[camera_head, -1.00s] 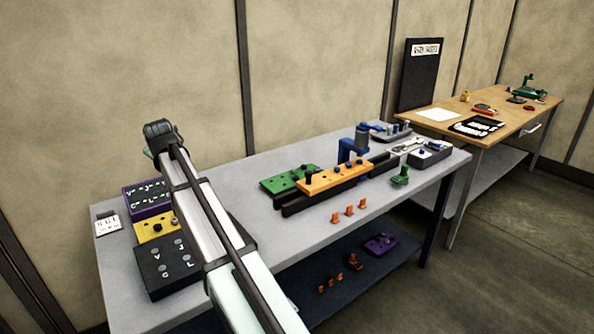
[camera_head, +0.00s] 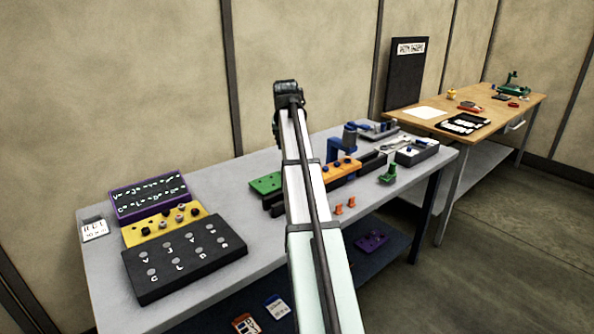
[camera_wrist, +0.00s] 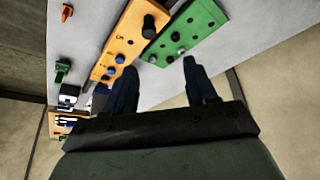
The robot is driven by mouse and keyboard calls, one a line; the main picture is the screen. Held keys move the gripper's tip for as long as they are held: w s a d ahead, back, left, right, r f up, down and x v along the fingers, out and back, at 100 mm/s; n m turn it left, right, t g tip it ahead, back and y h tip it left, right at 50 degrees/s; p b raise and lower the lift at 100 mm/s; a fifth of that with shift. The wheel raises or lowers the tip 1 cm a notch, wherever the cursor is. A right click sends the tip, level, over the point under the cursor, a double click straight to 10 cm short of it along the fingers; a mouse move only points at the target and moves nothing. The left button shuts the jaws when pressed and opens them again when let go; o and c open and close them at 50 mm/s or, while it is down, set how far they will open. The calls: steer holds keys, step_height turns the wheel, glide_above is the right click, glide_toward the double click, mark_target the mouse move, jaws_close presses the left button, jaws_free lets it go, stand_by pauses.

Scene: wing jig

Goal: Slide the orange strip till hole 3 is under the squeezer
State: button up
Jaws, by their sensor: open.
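The orange strip (camera_head: 341,170) lies on dark rails beside the green strip (camera_head: 266,183) on the grey table; my arm hides part of it in the head view. The blue squeezer (camera_head: 343,146) stands over the strip's far end. In the wrist view the orange strip (camera_wrist: 127,43) shows a large dark knob near one end and blue pegs farther along; the green strip (camera_wrist: 187,32) lies next to it. My gripper (camera_wrist: 157,72) is open and empty, its two dark fingers above the strips and apart from them. Which hole is under the squeezer cannot be told.
A black lettered board (camera_head: 184,258), a yellow block (camera_head: 165,224) and a purple panel (camera_head: 148,197) fill the table's left end. Orange clips (camera_head: 345,206) and a green clamp (camera_head: 388,174) stand near the front edge. A wooden table (camera_head: 480,110) is behind at right.

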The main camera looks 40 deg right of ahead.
steer(key=shift+m, duration=0.3)
steer(key=x, duration=0.4)
steer(key=s+x, duration=0.1)
steer(key=x, duration=0.4)
steer(key=d+x, duration=0.1)
steer(key=x, duration=0.3)
steer(key=shift+s+d+f, duration=0.25)
steer(key=shift+s+f, duration=0.05)
steer(key=shift+f, duration=0.15)
jaws_close()
